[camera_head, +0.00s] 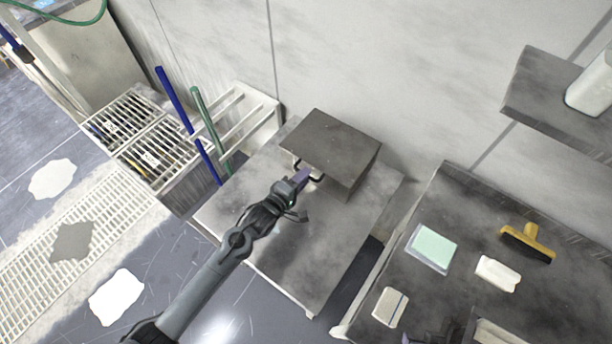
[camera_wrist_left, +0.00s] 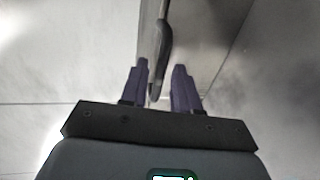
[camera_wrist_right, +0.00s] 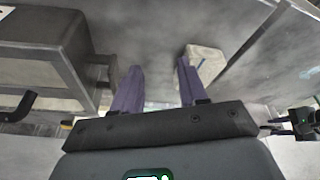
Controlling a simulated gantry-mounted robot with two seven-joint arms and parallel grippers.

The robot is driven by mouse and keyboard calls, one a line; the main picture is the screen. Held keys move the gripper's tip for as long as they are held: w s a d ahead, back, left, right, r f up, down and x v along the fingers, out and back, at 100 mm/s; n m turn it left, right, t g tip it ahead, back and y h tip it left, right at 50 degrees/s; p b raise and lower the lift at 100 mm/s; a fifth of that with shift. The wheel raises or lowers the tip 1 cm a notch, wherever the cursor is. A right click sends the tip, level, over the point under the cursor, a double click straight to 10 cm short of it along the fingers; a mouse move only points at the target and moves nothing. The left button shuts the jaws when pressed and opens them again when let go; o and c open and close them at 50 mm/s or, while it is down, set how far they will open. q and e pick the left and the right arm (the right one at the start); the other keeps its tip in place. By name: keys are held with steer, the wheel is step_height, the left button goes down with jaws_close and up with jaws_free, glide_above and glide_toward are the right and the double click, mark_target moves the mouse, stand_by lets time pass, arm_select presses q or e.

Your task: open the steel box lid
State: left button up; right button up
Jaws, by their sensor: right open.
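The steel box (camera_head: 361,170) is dark grey and stands on a low metal table. Its lid (camera_head: 332,133) looks shut, lying flat on top. A dark bar handle (camera_head: 310,172) sticks out from the box's near left side. My left gripper (camera_head: 303,178) is at this handle. In the left wrist view the left gripper (camera_wrist_left: 161,82) has its fingers apart, with the handle (camera_wrist_left: 164,45) showing between them; whether they touch it I cannot tell. In the right wrist view my right gripper (camera_wrist_right: 156,85) is open and empty, with a dark box and handle at upper left.
The metal table (camera_head: 285,260) has clear room before the box. A wall stands behind it. A white rack (camera_head: 240,115) with blue and green poles is at left. The right bench (camera_head: 455,205) holds a green pad (camera_head: 433,247), white blocks and a yellow-handled tool (camera_head: 528,240).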

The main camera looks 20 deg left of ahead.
arm_select(q)
steer(key=shift+x, duration=1.05)
steer(key=shift+c, duration=0.3)
jaws_close()
